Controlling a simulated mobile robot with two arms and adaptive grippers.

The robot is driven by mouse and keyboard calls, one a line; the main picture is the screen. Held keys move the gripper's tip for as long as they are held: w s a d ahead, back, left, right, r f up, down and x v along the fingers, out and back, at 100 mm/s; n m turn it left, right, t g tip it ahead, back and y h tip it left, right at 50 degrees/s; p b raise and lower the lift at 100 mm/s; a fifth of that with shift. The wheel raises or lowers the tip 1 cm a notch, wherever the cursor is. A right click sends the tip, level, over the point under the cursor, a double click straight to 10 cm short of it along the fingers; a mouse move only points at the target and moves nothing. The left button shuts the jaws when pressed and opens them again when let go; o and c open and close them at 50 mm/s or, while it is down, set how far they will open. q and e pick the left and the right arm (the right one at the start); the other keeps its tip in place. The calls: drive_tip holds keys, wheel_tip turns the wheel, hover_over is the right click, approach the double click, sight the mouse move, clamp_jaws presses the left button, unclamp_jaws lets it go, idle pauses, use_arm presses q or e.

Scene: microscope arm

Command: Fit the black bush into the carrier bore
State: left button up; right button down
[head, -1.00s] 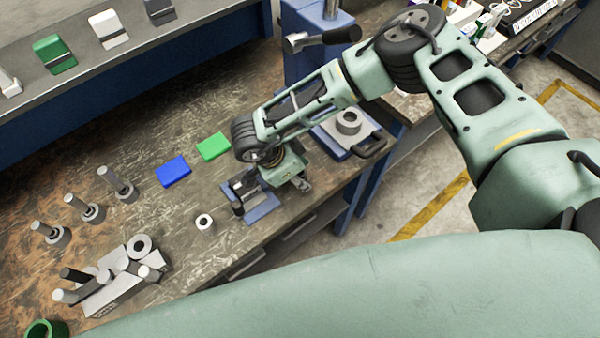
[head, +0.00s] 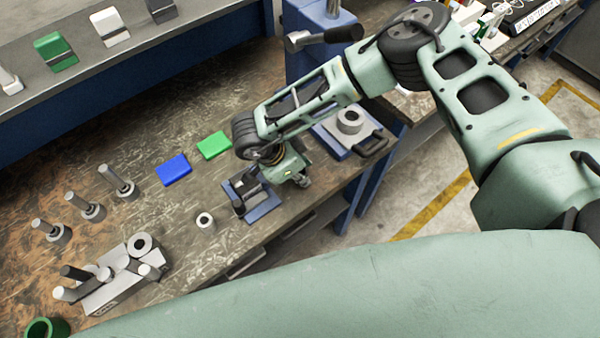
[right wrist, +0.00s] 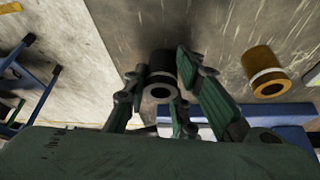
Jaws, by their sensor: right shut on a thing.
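My right gripper (right wrist: 162,80) is shut on the black bush (right wrist: 161,66) in the right wrist view. The bush is a short black cylinder with a pale ring end and a dark hole facing the camera. In the head view the right gripper (head: 290,168) is just beyond a blue-based fixture (head: 265,207) with grey upright parts, on the bench's front edge; its fingers and the bush are hard to make out there. I cannot tell whether the bush touches the fixture. The carrier bore is not clearly visible. My left gripper is not in view.
A small ring (head: 204,220) stands left of the fixture. Blue (head: 173,170) and green (head: 213,146) blocks lie behind it. Several pegs on round bases and a grey block (head: 120,285) with cylinders are at left. A press base (head: 335,140) stands at right.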

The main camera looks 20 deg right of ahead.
wheel_tip(320, 180, up, 3)
drive_tip(key=shift+w+r+b, duration=0.1)
drive_tip(key=shift+b, duration=0.95)
drive_tip(key=s+d+r+b, duration=0.4)
drive_tip(key=s+d+r, duration=0.2)
drive_tip(key=s+r, duration=0.3)
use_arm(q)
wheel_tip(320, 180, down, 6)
use_arm(e)
wheel_tip(320, 180, up, 15)
drive_tip(key=n+t+y, duration=0.3)
drive_tip(key=n+t, duration=0.1)
drive_tip(key=n, duration=0.9)
hover_over(304, 170)
drive_tip(key=s+d, duration=0.3)
drive_tip(key=d, duration=0.1)
drive_tip(key=shift+w+d, duration=0.15)
drive_tip(key=shift+w, duration=0.05)
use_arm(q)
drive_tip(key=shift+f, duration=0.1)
